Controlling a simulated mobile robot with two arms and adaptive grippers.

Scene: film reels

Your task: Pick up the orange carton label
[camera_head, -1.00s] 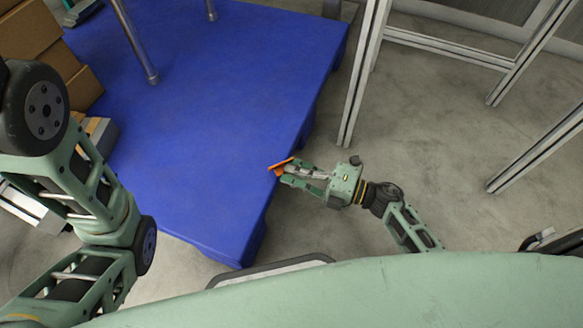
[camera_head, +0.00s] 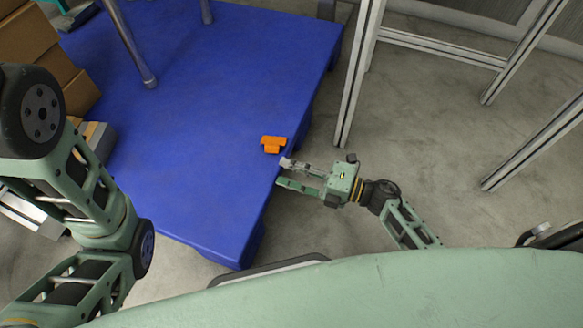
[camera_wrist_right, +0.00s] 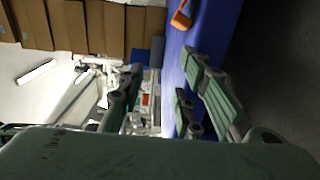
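The orange carton label (camera_head: 273,144) lies on the blue platform (camera_head: 215,90) near its right edge. It is a small flat piece with a narrower tab. My right gripper (camera_head: 283,173) is just below it in the head view, at the platform's edge, with its fingers apart and nothing between them. A small gap separates the label from the nearer fingertip. In the right wrist view the orange label (camera_wrist_right: 181,17) shows at the top, beyond the spread fingers. My left arm shows at the left of the head view, but its gripper is out of view.
Stacked brown boxes (camera_head: 35,45) stand at the upper left. A metal post (camera_head: 130,45) rises from the platform. A metal frame (camera_head: 357,80) stands right of the platform. The platform surface around the label is clear.

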